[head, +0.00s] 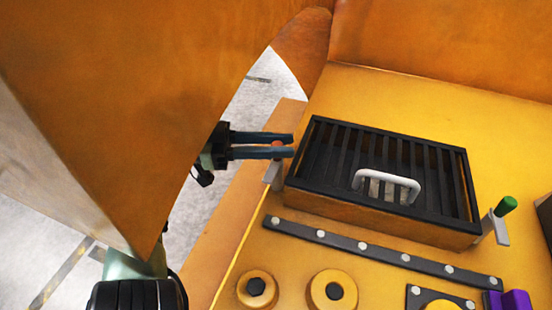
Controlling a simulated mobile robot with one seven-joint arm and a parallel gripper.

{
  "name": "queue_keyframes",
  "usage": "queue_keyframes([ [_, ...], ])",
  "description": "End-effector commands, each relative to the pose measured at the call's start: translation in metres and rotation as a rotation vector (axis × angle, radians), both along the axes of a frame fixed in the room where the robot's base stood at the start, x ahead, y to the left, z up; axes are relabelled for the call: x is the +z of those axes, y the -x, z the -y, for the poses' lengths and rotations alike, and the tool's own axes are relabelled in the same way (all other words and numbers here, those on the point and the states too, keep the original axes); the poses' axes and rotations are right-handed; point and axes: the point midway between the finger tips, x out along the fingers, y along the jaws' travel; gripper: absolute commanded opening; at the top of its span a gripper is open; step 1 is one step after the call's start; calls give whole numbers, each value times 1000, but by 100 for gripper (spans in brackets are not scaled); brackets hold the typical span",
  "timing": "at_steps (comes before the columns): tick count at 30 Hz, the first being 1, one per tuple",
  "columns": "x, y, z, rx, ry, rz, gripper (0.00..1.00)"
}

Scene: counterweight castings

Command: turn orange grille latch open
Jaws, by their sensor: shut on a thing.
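The black barred grille (335,155) lies on an orange box on the yellow casting, with a white handle (388,182) on it. At its left end is a latch with an orange-red knob (277,144) and a grey plate (273,174). My gripper (293,145) comes in from the left, its two dark fingers closed around the orange knob, which shows partly between them. The fingertips reach close to the grille's left edge. A second latch with a green knob (506,205) stands at the grille's right end.
A dark bolted strip (385,252) runs in front of the grille. A large orange wall (130,90) rises at the left, close to my gripper. Another orange wall (450,45) stands behind.

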Motion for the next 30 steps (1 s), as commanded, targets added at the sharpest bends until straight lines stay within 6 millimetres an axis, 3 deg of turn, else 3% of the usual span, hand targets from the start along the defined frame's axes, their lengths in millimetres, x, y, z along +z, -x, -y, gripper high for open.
queue_keyframes([
  [20,1,0,1,-35,1,1,0],
  [21,1,0,1,-35,1,1,31],
  [24,1,0,1,-34,1,1,49],
  [26,1,0,1,-34,1,1,56],
  [30,1,0,1,-33,1,1,56],
])
